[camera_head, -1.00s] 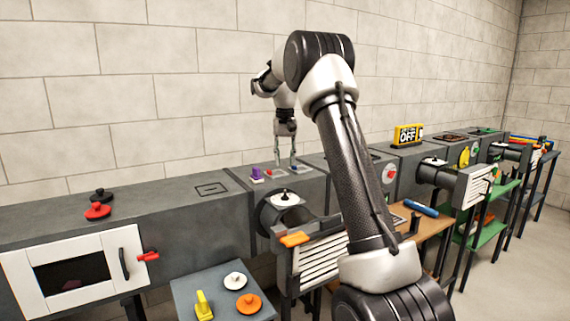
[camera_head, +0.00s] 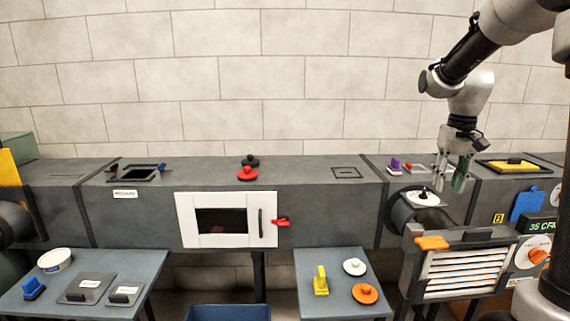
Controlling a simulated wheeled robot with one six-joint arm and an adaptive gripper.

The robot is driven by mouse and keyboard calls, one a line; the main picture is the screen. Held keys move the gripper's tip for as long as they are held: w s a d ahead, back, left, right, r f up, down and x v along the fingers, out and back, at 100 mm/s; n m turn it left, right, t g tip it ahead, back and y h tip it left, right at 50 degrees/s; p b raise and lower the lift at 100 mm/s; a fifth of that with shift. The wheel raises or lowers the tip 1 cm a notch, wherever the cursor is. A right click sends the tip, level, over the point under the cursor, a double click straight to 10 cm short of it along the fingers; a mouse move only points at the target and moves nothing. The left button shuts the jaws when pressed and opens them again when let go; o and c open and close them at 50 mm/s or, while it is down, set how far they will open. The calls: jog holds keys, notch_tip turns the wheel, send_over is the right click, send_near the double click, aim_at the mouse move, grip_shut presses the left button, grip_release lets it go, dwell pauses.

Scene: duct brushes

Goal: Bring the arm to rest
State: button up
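My arm comes in from the upper right and bends down at the wrist. A purple piece (camera_head: 395,166) stands on the duct just left of the gripper. I cannot tell whether the fingertips touch anything.
The grey duct (camera_head: 320,195) runs along the wall. A louvred grille (camera_head: 465,270) juts out below the gripper. A right-hand side table (camera_head: 318,262) and a left table (camera_head: 140,262) stand in front, with a blue bin (camera_head: 228,312) between.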

jog(key=s+a+r+n+t, duration=0.1)
jog(key=s+a+t, duration=0.1)
jog(key=s, duration=0.9)
jog(key=s+a+r+n+t, duration=0.1)
jog(key=s+a+r+t, duration=0.1)
jog(key=s, duration=1)
jog(key=shift+s+a+r, duration=0.15)
jog(key=shift+s+a, duration=0.05)
jog(key=shift+a, duration=0.6)
